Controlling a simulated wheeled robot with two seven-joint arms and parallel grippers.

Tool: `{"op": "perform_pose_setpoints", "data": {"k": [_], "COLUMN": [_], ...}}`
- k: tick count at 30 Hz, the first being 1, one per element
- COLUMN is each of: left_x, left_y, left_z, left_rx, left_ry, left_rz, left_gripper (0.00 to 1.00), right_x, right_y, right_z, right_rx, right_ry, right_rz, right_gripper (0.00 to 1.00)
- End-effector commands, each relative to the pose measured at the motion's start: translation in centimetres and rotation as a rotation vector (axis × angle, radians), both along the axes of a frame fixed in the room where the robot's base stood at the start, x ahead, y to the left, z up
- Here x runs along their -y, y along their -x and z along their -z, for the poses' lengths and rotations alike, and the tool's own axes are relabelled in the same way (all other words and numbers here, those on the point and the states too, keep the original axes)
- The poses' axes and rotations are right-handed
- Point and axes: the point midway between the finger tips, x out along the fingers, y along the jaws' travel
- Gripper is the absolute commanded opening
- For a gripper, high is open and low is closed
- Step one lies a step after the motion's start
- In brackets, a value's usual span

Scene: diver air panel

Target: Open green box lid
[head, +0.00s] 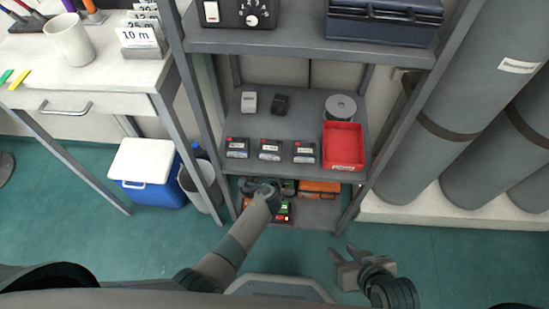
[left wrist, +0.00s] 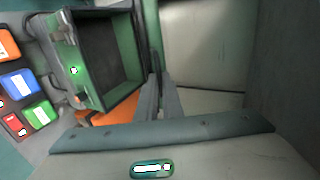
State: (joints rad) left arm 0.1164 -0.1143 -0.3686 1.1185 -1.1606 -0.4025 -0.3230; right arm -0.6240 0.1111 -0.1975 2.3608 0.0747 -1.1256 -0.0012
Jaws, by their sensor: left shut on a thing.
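The green box (left wrist: 92,88) shows in the left wrist view at upper left, with its dark hollow inside exposed and latches on its left side. The green lid (left wrist: 150,35) stands swung away from the opening, seen nearly edge-on. My left gripper (left wrist: 163,85) is shut on the lid at its edge. In the head view my left arm reaches down to the bottom shelf, hiding its fingers and most of the green box. My right gripper (head: 349,259) is open and empty, above the floor in front of the rack.
An orange case (head: 318,188) lies on the bottom shelf to the right. The shelf above (head: 262,127) holds a red tray (head: 343,146) and several small dark devices. A blue cooler (head: 146,173) and a bin (head: 201,185) stand left of the rack. Floor in front is clear.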

Motion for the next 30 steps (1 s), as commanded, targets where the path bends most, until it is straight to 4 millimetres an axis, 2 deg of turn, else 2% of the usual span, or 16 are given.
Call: {"op": "perform_pose_setpoints", "data": {"k": [5,6,8,22,25,30], "left_x": [0.0,0.0,0.0,0.0,0.0,0.0], "left_y": [-0.1,-0.1,-0.1,0.5,1.2,3.5], "left_z": [-0.1,-0.1,-0.1,-0.3,-0.7,-0.5], "left_rx": [0.001,0.001,0.001,0.000,0.000,-0.001], "left_ry": [0.001,0.001,0.001,0.002,0.002,0.002], "left_rz": [-0.002,-0.002,-0.002,-0.001,-0.002,-0.001], "left_gripper": [0.00,0.14,0.24,0.24,0.24,0.24], "right_x": [0.0,0.0,0.0,-0.1,0.1,0.6], "right_y": [0.0,0.0,0.0,0.4,0.7,0.8], "right_z": [0.0,0.0,0.0,-0.2,-0.2,0.1], "right_rx": [0.001,0.001,0.001,-0.009,-0.024,-0.038], "right_ry": [0.000,0.000,0.000,0.001,0.011,0.021], "right_rz": [0.000,0.000,0.000,-0.003,-0.003,0.002], "right_gripper": [0.31,0.31,0.31,0.31,0.31,0.31]}}
